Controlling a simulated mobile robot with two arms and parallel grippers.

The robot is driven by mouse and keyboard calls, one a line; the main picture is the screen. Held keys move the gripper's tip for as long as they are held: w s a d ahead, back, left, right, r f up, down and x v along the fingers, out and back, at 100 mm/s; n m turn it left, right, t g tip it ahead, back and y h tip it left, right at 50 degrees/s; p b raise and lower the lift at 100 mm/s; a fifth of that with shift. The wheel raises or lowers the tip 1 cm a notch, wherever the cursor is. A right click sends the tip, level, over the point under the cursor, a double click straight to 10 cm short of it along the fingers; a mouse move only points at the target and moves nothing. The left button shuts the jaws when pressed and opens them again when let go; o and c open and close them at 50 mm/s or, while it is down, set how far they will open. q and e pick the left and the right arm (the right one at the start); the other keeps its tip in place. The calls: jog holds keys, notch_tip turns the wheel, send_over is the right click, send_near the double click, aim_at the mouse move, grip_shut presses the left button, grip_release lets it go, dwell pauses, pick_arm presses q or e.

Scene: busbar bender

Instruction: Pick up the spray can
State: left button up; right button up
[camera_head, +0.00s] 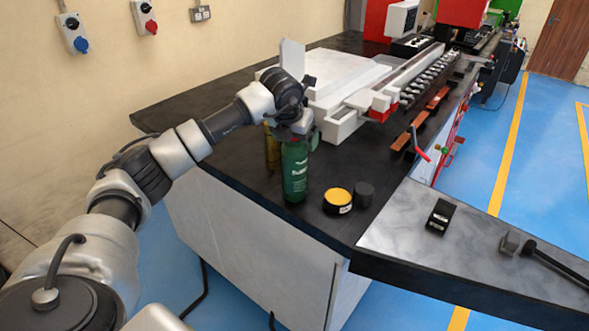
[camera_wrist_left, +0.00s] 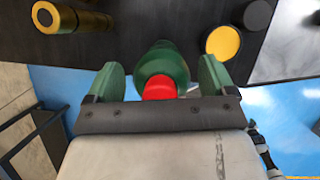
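The green spray can (camera_head: 294,172) stands upright on the dark bench near its front edge. Its top is hidden by my gripper in the head view. In the left wrist view the can (camera_wrist_left: 162,62) shows its red nozzle and green shoulder. My left gripper (camera_head: 300,134) is at the top of the can. In the left wrist view its green fingers (camera_wrist_left: 162,80) stand on either side of the can, with a small gap on each side, so it looks open. My right gripper is not in view.
A gold can (camera_head: 271,150) stands close behind the green one. A yellow-topped tin (camera_head: 338,199) and a black cylinder (camera_head: 363,194) sit to the right. A black block (camera_head: 440,215) lies on the grey side top. A white machine (camera_head: 335,80) fills the bench behind.

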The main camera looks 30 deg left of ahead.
pick_arm(q)
jog(key=c, duration=1.2)
jog(key=shift+w+r, duration=0.1)
